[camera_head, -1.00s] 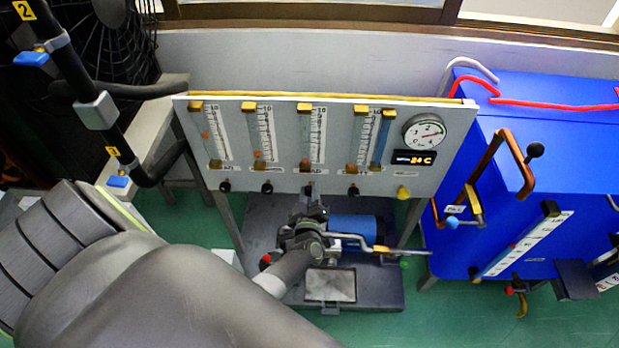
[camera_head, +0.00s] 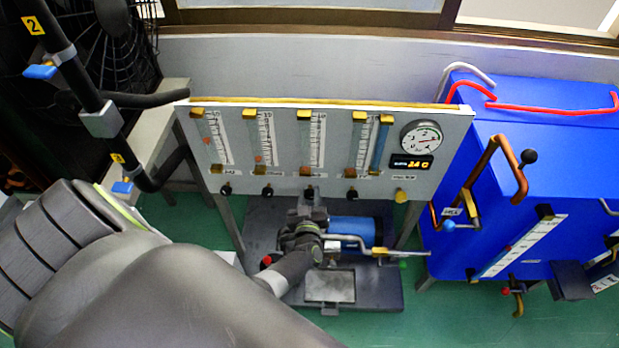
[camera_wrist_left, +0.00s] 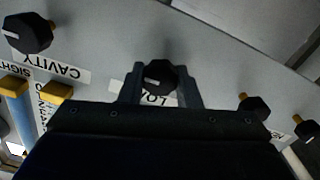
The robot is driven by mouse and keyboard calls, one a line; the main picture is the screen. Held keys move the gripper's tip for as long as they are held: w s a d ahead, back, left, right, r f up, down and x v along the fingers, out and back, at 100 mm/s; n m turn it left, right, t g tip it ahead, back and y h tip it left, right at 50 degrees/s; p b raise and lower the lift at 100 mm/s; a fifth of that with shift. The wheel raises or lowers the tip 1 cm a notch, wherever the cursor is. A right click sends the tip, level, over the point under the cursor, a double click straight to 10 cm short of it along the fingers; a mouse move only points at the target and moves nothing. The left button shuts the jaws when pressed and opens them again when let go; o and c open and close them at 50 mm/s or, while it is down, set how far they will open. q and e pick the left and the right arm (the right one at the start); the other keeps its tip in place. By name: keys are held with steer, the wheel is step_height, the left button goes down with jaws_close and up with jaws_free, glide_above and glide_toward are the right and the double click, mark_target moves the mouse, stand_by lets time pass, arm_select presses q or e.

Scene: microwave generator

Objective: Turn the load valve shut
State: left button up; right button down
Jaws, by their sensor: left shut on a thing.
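The load valve is a small black knob (camera_wrist_left: 158,76) with a white pointer line, on the grey panel above a partly covered label reading "LOA". In the left wrist view its pointer line lies towards the left, about level. My left gripper (camera_wrist_left: 160,88) has one finger on each side of the knob and is shut on it. In the head view my left gripper (camera_head: 308,208) reaches up to the third knob from the left along the panel's lower edge. The rest of the label is hidden behind the gripper. My right gripper is not in view.
The cavity knob (camera_wrist_left: 28,33) and two other black knobs flank the load knob. The panel (camera_head: 290,178) carries several flow tubes, a round gauge (camera_head: 421,137) and a digital display (camera_head: 410,162). A blue pump (camera_head: 353,232) stands below; a blue cabinet (camera_head: 570,150) stands right.

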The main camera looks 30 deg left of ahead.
arm_select(q)
steer(key=o, duration=1)
steer(key=shift+s+d, duration=0.2)
steer(key=shift+s, duration=0.1)
steer(key=p+v, duration=0.3)
steer(key=v, duration=1.3)
steer(key=shift+s+d, duration=0.3)
steer(key=shift+f, duration=0.1)
